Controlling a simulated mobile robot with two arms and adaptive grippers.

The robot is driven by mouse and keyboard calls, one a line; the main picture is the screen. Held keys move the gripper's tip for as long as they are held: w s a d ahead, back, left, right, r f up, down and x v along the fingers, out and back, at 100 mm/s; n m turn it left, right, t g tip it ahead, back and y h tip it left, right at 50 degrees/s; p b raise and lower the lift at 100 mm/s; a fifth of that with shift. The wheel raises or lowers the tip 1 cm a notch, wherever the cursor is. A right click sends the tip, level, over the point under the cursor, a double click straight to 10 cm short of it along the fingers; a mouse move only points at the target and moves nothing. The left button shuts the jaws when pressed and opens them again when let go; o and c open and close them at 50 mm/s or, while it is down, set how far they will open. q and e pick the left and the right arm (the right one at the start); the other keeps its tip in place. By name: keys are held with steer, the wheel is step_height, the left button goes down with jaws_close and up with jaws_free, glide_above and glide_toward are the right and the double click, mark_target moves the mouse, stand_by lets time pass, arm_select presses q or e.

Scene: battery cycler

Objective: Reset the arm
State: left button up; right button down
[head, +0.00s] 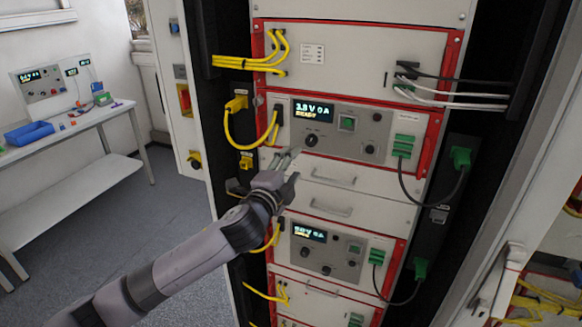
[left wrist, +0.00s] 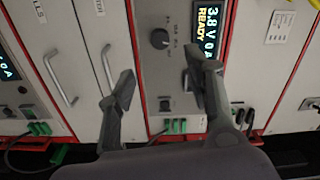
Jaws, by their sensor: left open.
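My left gripper (head: 281,165) is in front of the rack, just below the upper cycler unit. Its fingers point toward the rack face. In the left wrist view the gripper (left wrist: 162,85) is open with nothing between its fingers. The upper cycler panel (head: 345,130) has a display (head: 313,110) reading 3.8 V 0 A and READY, a dark knob (head: 311,140) and a small green button (head: 347,124). In the left wrist view the knob (left wrist: 160,39) is beyond the fingers, apart from them. My right gripper is in neither view.
A bench (head: 75,125) with a blue bin (head: 29,133) stands at the far left.

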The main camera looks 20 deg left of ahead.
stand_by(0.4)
arm_select(q)
steer(key=s+a+f+n+g+b, duration=0.2)
steer(key=f, duration=1.2)
steer(key=s+a+f+n+g+y+b, duration=0.1)
steer(key=a+f+n+g+b, duration=0.1)
steer(key=f, duration=1.2)
steer(key=s+a+f+n+g+b, duration=0.2)
steer(key=f+g+b, duration=0.1)
steer(key=f, duration=1.2)
steer(key=s+f+n+g+b, duration=0.1)
steer(key=s+f+n+g, duration=0.1)
steer(key=s+f, duration=0.7)
steer(key=s+f+n+g+b, duration=0.15)
steer(key=s+f, duration=0.35)
steer(key=f, duration=0.8)
steer(key=s+d+f+n+g+b, duration=0.1)
steer(key=s+d+f+g, duration=0.1)
steer(key=s+f, duration=0.5)
steer(key=s+d+f+n+g+b, duration=0.1)
steer(key=s+f, duration=0.6)
steer(key=s, duration=1.2)
steer(key=s+d+f+n+g+b, duration=0.2)
steer(key=s+f, duration=0.5)
steer(key=s, duration=0.6)
steer(key=shift+d+f+g+b, duration=0.3)
steer(key=shift+g+b, duration=0.2)
steer(key=shift+g, duration=0.25)
